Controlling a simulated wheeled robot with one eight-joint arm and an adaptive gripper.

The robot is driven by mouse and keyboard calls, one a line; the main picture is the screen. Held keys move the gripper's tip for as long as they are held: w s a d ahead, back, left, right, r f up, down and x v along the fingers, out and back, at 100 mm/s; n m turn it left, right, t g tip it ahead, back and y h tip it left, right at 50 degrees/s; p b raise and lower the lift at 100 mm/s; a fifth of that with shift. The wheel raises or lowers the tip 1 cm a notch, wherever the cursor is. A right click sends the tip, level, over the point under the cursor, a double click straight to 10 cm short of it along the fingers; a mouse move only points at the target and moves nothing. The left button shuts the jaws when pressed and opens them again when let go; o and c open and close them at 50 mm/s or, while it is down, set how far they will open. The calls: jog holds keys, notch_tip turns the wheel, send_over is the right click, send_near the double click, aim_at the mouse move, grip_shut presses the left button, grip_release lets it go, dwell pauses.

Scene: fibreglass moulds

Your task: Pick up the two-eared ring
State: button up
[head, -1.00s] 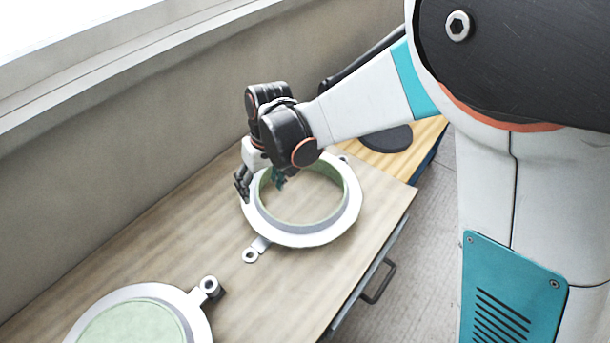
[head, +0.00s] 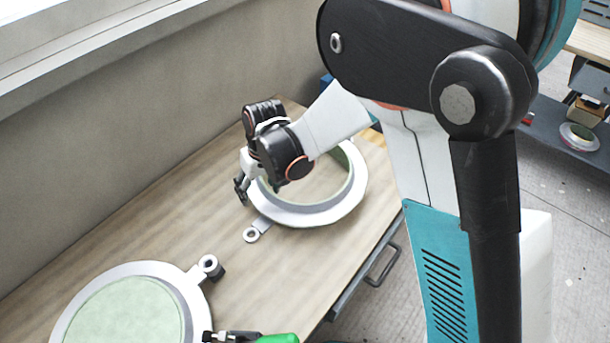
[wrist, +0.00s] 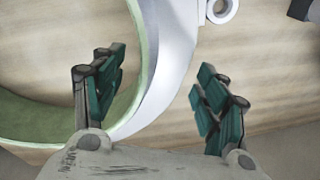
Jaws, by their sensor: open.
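The two-eared ring (head: 305,216) is a white flanged ring with a pale green inner wall, lying on the wooden bench top. One ear (head: 251,234) sticks out at its near left; the other is hidden behind my arm in the head view. My gripper (head: 250,185) is over the ring's left rim. In the wrist view my open gripper (wrist: 160,95) has its green-padded fingers on either side of the ring's wall (wrist: 165,75), one over the inside and one outside. An ear (wrist: 221,10) shows at the top. I cannot tell whether the fingers touch the ring.
A second round mould (head: 190,290) with a pale green disc and a lug lies at the near left of the bench (head: 150,235). A green-handled tool (head: 277,339) lies at the front edge. A wall runs behind the bench.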

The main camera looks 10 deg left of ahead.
jog(key=shift+r, duration=0.1)
jog(key=shift+c, duration=0.4)
grip_shut()
jog(key=shift+r, duration=0.1)
